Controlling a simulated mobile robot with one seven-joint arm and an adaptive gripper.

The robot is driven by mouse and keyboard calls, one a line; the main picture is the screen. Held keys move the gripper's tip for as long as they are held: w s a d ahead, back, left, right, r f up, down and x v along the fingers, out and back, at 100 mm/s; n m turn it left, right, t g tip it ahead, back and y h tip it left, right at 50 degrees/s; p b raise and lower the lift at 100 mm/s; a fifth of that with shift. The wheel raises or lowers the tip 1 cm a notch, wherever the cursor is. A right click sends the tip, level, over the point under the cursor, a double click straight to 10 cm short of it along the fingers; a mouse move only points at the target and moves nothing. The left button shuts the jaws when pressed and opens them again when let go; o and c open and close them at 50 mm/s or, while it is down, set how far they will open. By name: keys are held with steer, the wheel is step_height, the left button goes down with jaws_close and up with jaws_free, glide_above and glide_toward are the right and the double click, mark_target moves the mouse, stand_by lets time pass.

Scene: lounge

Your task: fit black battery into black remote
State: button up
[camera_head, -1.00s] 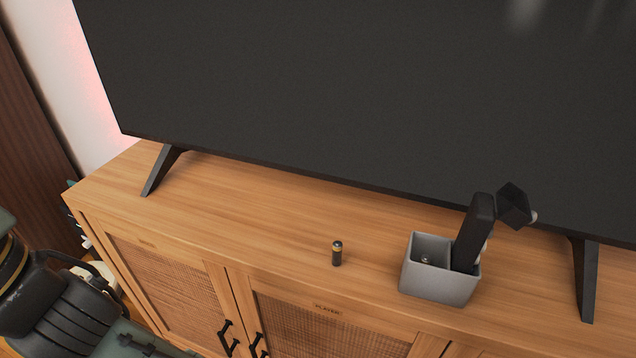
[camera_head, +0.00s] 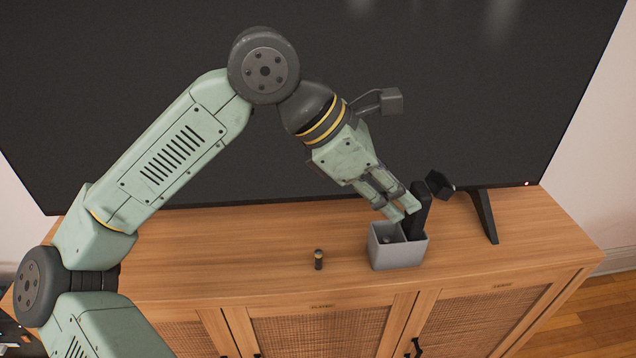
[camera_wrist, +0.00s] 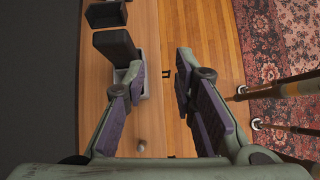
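The black battery (camera_head: 319,261), with a gold band, stands upright on the wooden cabinet, left of the grey holder. A small pale round thing in the wrist view (camera_wrist: 141,146) may be its top. The black remote (camera_head: 419,212) leans upright in the right compartment of the grey holder (camera_head: 397,259); its top shows in the wrist view (camera_wrist: 116,46). My gripper (camera_head: 403,209) is above the holder, just left of the remote. In the wrist view my gripper (camera_wrist: 160,68) is open and nothing is between the fingers. Whether a finger touches the remote, I cannot tell.
A small black block (camera_head: 439,185) is beside the remote's top. The large TV (camera_head: 480,90) stands close behind, with a stand leg (camera_head: 484,214) right of the holder. The cabinet top (camera_head: 250,260) is clear around the battery. A patterned rug (camera_wrist: 285,40) lies on the floor.

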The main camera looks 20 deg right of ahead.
steer(key=w+a+f+t+y, duration=0.1)
steer(key=w+a+f+y, duration=0.1)
steer(key=w+f+y, duration=0.15)
steer(key=n+t+y+p, duration=0.1)
steer(key=t+y, duration=0.1)
steer(key=y, duration=0.3)
glide_above(318, 251)
step_height(318, 251, down, 4)
steer(key=shift+h, duration=0.25)
step_height(318, 251, down, 9)
steer(key=b, duration=0.6)
steer(key=shift+r+b, duration=0.1)
steer(key=shift+b, duration=0.2)
jaws_close()
steer(key=shift+r, duration=0.15)
steer(key=shift+r+p, duration=1.4)
steer(key=shift+r, duration=1)
